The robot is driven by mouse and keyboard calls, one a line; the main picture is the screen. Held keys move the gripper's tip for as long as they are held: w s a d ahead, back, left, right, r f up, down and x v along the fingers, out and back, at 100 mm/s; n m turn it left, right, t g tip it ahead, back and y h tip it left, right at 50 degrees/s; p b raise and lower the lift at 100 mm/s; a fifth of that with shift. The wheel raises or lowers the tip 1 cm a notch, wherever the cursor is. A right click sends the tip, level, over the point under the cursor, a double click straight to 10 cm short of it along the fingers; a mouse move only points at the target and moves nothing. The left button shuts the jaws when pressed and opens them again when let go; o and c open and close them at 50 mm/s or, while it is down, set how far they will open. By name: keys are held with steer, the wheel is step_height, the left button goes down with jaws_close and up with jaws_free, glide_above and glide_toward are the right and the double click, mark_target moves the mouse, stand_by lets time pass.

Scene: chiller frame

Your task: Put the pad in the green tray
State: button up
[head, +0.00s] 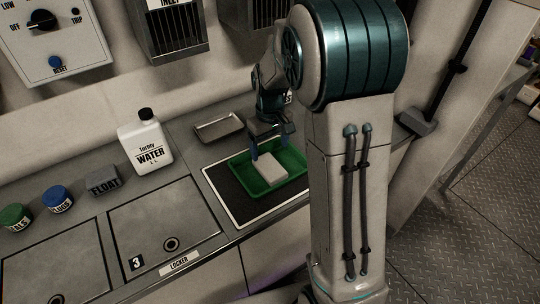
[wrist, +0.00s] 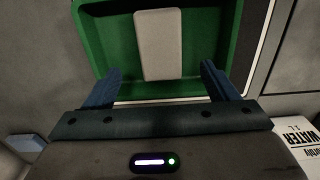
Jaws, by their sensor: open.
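The pad (head: 270,169), a pale flat block, lies in the green tray (head: 297,173), resting on its floor. In the wrist view the pad (wrist: 159,45) shows between and beyond my fingers, within the green tray (wrist: 97,45). The tray stands on a black mat with a white border. My gripper (head: 272,146) is over the tray, its blue fingers spread apart with nothing between them. In the wrist view my gripper (wrist: 160,86) is open, and the near end of the pad is clear of the fingertips.
A white water jug (head: 146,142) stands left on the counter, and a small grey metal tray (head: 219,127) lies behind the mat. A grey float block (head: 102,180), a blue-lidded jar (head: 57,199) and a green-lidded jar (head: 15,217) stand farther left. The locker lid (head: 163,224) is clear.

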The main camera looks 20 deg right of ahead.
steer(key=s+r+m, duration=0.2)
steer(key=s+r, duration=0.6)
steer(key=s+m+t, duration=0.1)
steer(key=s+m, duration=0.1)
steer(key=s, duration=1)
steer(key=shift+s+t, duration=0.3)
steer(key=shift+t, duration=0.1)
